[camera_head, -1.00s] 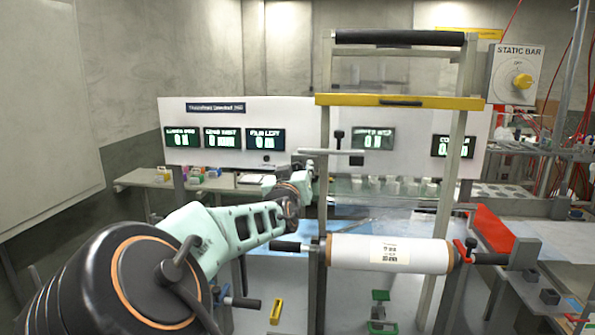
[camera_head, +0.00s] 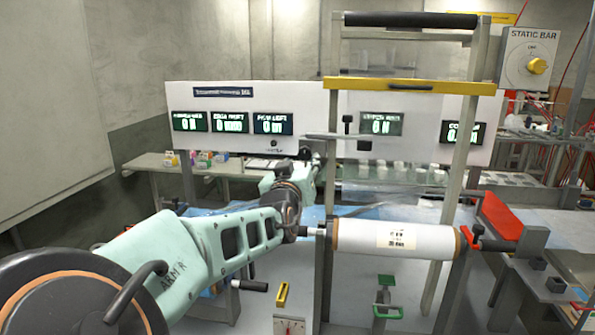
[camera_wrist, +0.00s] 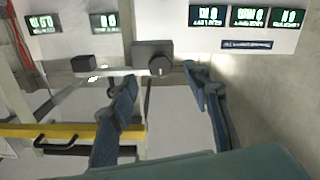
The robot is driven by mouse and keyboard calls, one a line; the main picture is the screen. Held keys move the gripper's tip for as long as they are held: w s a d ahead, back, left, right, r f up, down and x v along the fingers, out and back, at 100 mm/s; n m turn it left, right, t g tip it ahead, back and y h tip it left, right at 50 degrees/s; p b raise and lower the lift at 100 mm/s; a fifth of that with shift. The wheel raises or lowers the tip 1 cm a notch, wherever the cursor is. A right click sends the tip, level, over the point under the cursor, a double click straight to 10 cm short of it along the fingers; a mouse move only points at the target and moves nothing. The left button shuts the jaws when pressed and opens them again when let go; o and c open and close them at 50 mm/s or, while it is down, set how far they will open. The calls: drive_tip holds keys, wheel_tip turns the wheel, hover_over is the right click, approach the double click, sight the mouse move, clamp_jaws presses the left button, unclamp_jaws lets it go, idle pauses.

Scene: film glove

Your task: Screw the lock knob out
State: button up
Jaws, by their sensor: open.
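A round black knob (camera_wrist: 160,65) with a pale mark on its face shows in the wrist view, in front of a dark block on a metal bar. I take it to be the lock knob, though no label shows. My gripper (camera_wrist: 160,76) is open, its two blue fingers on either side of and below the knob in the picture. I see no contact, and the distance in depth is unclear. In the head view, black fittings (camera_head: 347,125) stand at the bar between the frame's uprights; the knob's face is not clear there. My gripper's fingers cannot be made out there.
A yellow crossbar (camera_head: 410,87) with a black handle spans the metal frame. A white film roll (camera_head: 395,240) lies below it, with a red clamp (camera_head: 475,236) at its right end. A white display panel (camera_head: 230,150) stands behind. A green stand (camera_head: 387,290) is below the roll.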

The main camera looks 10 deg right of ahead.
drive_tip(key=shift+v, duration=2.25)
drive_tip(key=s+d+f+m+g+y, duration=0.1)
drive_tip(key=d+f+g, duration=0.2)
drive_tip(key=f, duration=0.5)
drive_tip(key=s+d+f+m+g, duration=0.1)
drive_tip(key=d+f+g, duration=0.25)
drive_tip(key=f, duration=0.55)
drive_tip(key=s+a+f+g+y+p, duration=0.1)
drive_tip(key=s+a+f+g+y, duration=0.15)
drive_tip(key=s+f, duration=0.4)
drive_tip(key=s+r+n+g, duration=0.1)
drive_tip(key=s+r, duration=0.3)
drive_tip(key=s, duration=0.4)
drive_tip(key=s+r+n+y+p, duration=0.1)
drive_tip(key=s+r, duration=0.3)
drive_tip(key=s, duration=0.4)
drive_tip(key=s+r+g+y, duration=0.1)
drive_tip(key=s+r, duration=0.2)
drive_tip(key=s, duration=0.5)
drive_tip(key=shift+s+a+r+n+g, duration=0.25)
drive_tip(key=shift+s+r+n+g, duration=0.05)
drive_tip(key=shift+r+n, duration=0.1)
